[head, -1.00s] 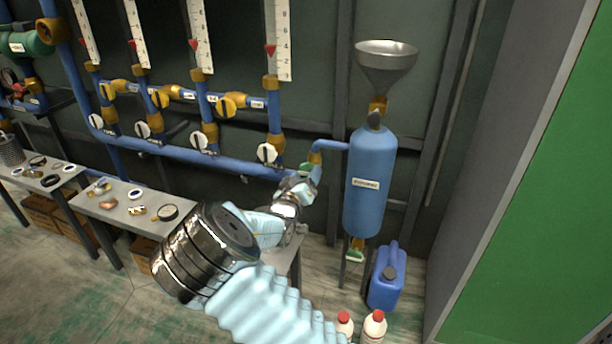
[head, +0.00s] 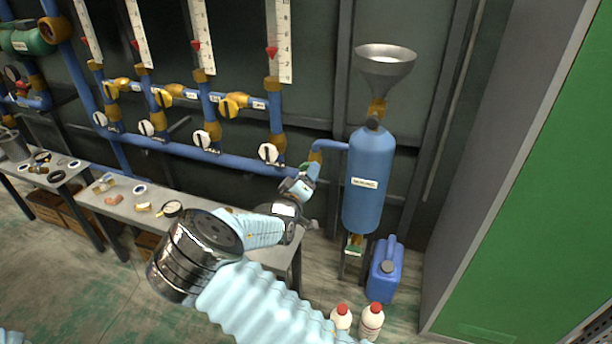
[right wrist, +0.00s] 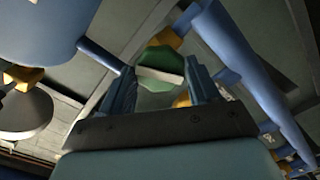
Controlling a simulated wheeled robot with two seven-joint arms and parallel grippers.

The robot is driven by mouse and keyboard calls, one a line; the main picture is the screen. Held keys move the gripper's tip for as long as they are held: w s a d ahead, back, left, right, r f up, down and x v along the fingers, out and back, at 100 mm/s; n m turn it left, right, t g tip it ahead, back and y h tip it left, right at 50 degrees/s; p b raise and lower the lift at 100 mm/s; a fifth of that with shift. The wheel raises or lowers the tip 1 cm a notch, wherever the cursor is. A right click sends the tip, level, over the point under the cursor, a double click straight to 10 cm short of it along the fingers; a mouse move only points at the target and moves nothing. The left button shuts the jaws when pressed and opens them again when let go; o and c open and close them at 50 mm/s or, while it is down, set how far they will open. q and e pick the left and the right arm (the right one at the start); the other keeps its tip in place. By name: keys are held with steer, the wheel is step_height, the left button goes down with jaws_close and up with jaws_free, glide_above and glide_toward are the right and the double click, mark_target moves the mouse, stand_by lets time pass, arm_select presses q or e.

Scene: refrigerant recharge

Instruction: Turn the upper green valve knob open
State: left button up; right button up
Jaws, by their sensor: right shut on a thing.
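The upper green valve knob (head: 305,167) sits on the blue pipe elbow left of the blue tank (head: 369,180), mostly hidden behind my right gripper (head: 307,178). In the right wrist view the green knob (right wrist: 161,66) with a pale band lies between my two fingers, and the right gripper (right wrist: 163,84) is shut on it. My left gripper is not in view.
A metal funnel (head: 385,62) stands on top of the tank. A blue jerrycan (head: 385,272) and two red-capped bottles (head: 371,320) stand on the floor. Yellow-handled valves and gauges line the wall. A grey bench (head: 120,204) with small parts stands at left.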

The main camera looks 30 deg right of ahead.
steer(key=shift+r+n+p, duration=0.1)
steer(key=shift+n+p, duration=0.4)
steer(key=shift+p, duration=0.05)
steer(key=shift+n, duration=0.8)
steer(key=shift+f+n, duration=0.2)
steer(key=shift+n, duration=0.7)
